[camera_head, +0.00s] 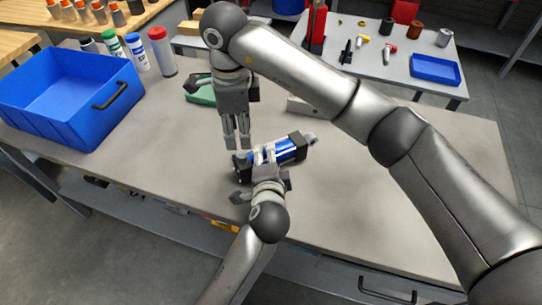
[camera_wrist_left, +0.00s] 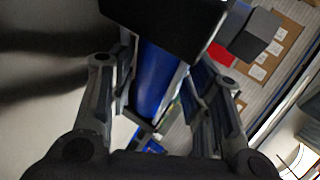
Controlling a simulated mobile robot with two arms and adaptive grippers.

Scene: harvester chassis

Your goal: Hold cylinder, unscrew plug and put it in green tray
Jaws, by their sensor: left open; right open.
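The blue cylinder (camera_head: 290,150) with black end blocks lies on the grey workbench (camera_head: 380,190), tilted up to the right in the head view. My left gripper (camera_head: 265,155) is open, with its fingers on either side of the cylinder. The left wrist view shows the blue barrel (camera_wrist_left: 155,80) between the two fingers; contact cannot be told. My right gripper (camera_head: 237,142) is open and points down, just above and beyond the cylinder's left end. The green tray (camera_head: 203,95) is behind the right gripper, partly hidden by it. I cannot make out the plug clearly.
A large blue bin (camera_head: 75,95) stands at the left of the bench, with several bottles (camera_head: 160,50) behind it. A small pale block (camera_head: 302,106) lies beyond the cylinder, partly under my right arm. The bench's right side is clear. Another table (camera_head: 395,45) stands behind.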

